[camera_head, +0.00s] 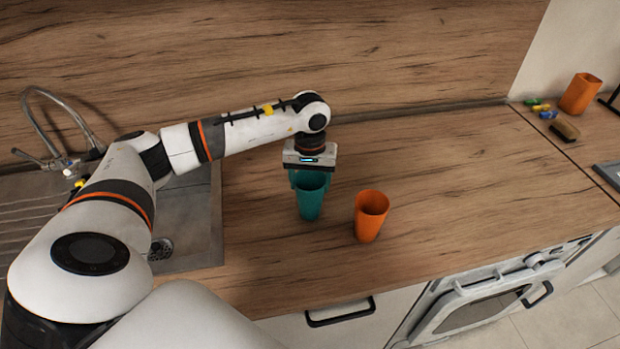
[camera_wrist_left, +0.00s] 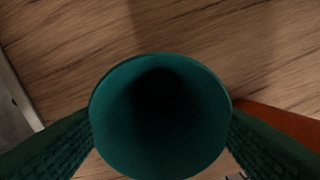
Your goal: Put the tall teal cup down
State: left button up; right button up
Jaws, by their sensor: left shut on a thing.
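The tall teal cup (camera_head: 310,203) is upright over the wooden worktop, just right of the sink. My left gripper (camera_head: 309,172) is above it and shut on it near the rim. In the left wrist view I look down into the open mouth of the teal cup (camera_wrist_left: 160,115), with a finger on either side. Whether its base touches the worktop I cannot tell. My right gripper is not in view.
An orange cup (camera_head: 370,215) stands close to the right of the teal cup. The sink (camera_head: 190,225) is at the left. Another orange cup (camera_head: 580,93) and small items are at the far right. The worktop (camera_head: 470,165) right of centre is clear.

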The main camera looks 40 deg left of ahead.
pick_arm(q)
jog(key=shift+f, duration=0.2)
jog(key=o, duration=1.2)
jog(key=shift+r, duration=0.1)
jog(key=shift+o, duration=0.2)
